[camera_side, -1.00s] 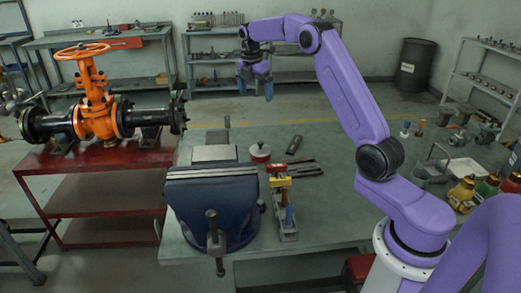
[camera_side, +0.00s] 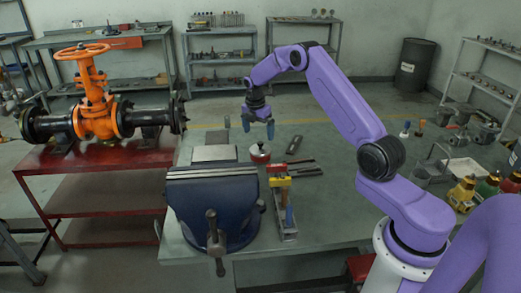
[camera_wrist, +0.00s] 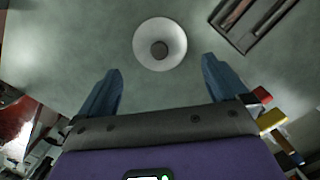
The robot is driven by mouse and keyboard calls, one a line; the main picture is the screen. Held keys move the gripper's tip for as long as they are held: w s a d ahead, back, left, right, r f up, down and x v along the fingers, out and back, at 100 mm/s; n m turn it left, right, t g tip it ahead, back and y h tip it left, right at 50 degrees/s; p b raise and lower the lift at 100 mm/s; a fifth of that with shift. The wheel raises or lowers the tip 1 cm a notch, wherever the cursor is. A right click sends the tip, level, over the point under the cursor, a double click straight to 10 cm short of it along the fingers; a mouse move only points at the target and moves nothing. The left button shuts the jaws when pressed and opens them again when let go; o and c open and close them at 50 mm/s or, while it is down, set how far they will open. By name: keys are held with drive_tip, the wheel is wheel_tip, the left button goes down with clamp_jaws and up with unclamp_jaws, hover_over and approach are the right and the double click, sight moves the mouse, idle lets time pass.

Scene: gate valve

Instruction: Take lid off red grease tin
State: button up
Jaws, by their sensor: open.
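The red grease tin (camera_side: 260,158) stands on the bench behind the blue vise, with its pale lid (camera_side: 260,149) and a small dark knob on top. In the wrist view the lid (camera_wrist: 160,45) is a white disc with a dark round knob (camera_wrist: 159,49) at its centre, and it hides the tin body. My gripper (camera_side: 258,127) points down above the tin, with a gap between the fingertips and the lid. In the wrist view my gripper (camera_wrist: 161,74) has its two blue fingers wide apart and empty. The lid lies just beyond the fingertips, roughly centred between them.
The blue vise (camera_side: 212,200) stands in front at the left.

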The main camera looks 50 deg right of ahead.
sight(261, 142)
drive_tip(key=shift+w+d+f, duration=0.1)
drive_tip(key=shift+d+f, duration=0.15)
drive_tip(key=shift+f, duration=0.85)
drive_tip(key=shift+s+d+f, duration=0.1)
drive_tip(key=shift+d+f, duration=0.15)
drive_tip(key=shift+f, duration=0.85)
drive_tip(key=shift+w+d+f, duration=0.1)
drive_tip(key=shift+d+f, duration=0.15)
drive_tip(key=shift+f, duration=0.85)
drive_tip(key=c, duration=0.8)
